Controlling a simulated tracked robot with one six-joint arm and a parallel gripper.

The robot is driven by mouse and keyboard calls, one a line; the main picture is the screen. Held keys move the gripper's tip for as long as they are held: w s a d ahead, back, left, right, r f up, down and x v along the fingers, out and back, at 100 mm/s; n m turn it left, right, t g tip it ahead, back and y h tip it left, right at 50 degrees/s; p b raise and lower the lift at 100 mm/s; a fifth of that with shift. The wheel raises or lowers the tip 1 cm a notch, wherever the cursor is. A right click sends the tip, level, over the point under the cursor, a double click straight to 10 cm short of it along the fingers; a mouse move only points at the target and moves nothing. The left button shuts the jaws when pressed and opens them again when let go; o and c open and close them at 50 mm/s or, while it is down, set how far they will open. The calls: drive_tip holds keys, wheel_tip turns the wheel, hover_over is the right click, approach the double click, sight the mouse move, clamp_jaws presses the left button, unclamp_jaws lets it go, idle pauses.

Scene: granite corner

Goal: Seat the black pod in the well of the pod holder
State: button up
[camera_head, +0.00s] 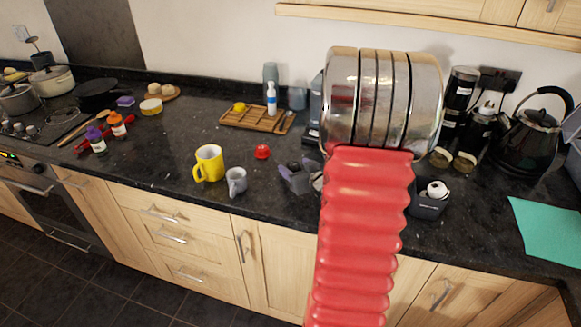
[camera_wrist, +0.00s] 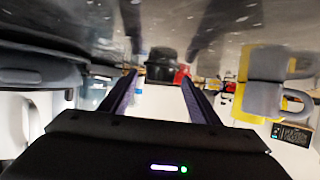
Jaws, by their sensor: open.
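The black pod (camera_wrist: 162,66) shows in the wrist view, just beyond and between my fingertips; I cannot tell whether it touches them. My gripper (camera_wrist: 160,77) is open, its two dark fingers spread. In the head view my gripper (camera_head: 296,179) is low over the counter, right of the grey mug, partly hidden by my arm. A dark grey box-like object (camera_head: 428,209), seemingly the pod holder, stands near the counter's front edge to the right of my arm. A white round item is on top of it, and its well is not clearly visible.
A yellow mug (camera_head: 209,163) and a grey mug (camera_head: 236,181) stand left of my gripper. A red round object (camera_head: 262,151) lies behind. A wooden tray (camera_head: 252,120) is further back. Glass jars and a black kettle (camera_head: 529,137) are right; a green mat (camera_head: 548,228) lies at far right.

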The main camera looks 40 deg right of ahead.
drive_tip(key=shift+w, duration=0.25)
drive_tip(key=shift+s, duration=0.1)
drive_tip(key=c, duration=1.1)
wheel_tip(320, 180, up, 28)
idle(0.9)
idle(0.5)
